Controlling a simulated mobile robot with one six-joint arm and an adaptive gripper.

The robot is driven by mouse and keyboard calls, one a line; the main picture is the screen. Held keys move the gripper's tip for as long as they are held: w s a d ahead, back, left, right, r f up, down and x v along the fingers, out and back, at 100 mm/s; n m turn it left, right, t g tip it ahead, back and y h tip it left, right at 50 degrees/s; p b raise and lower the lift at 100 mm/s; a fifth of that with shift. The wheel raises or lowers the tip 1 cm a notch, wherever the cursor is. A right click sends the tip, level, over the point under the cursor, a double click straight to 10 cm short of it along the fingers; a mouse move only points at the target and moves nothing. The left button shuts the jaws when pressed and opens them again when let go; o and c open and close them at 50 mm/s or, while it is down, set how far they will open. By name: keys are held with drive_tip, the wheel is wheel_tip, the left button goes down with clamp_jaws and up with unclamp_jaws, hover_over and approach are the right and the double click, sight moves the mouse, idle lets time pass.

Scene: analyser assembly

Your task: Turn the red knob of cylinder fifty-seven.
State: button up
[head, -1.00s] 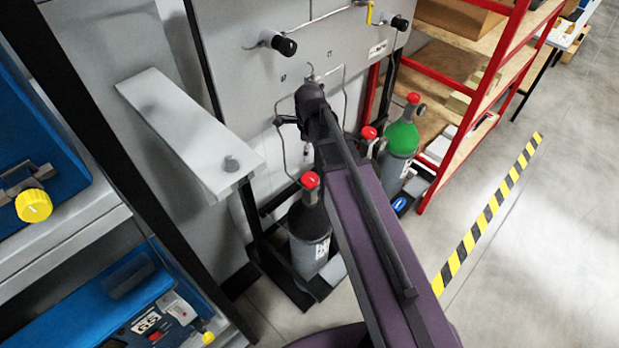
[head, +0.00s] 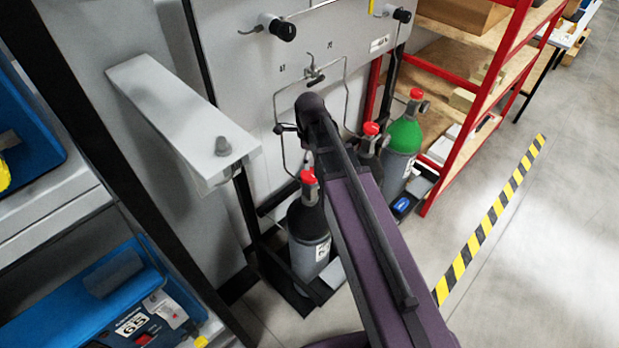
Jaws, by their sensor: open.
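Three gas cylinders with red knobs stand at the foot of the grey panel. The nearest is a dark grey cylinder (head: 308,222) with a red knob (head: 307,177) on top and a white label whose number I cannot read for sure. A second red knob (head: 370,128) sits on a cylinder mostly hidden behind my arm. The third is a green-shouldered cylinder (head: 404,136) with a red knob (head: 416,93). My purple and black arm reaches up past the right side of the nearest cylinder. My gripper cannot be made out; it is hidden beyond the arm's far end.
A grey wall panel (head: 235,75) carries thin pipes and black knobs (head: 282,29). A red-framed shelf (head: 480,100) stands at right. The floor beyond the yellow-black tape (head: 490,220) is clear.

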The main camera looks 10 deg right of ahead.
sight(310, 173)
drive_tip(key=shift+f+b, duration=3.45)
drive_tip(key=shift+f, duration=0.3)
drive_tip(key=c, duration=0.9)
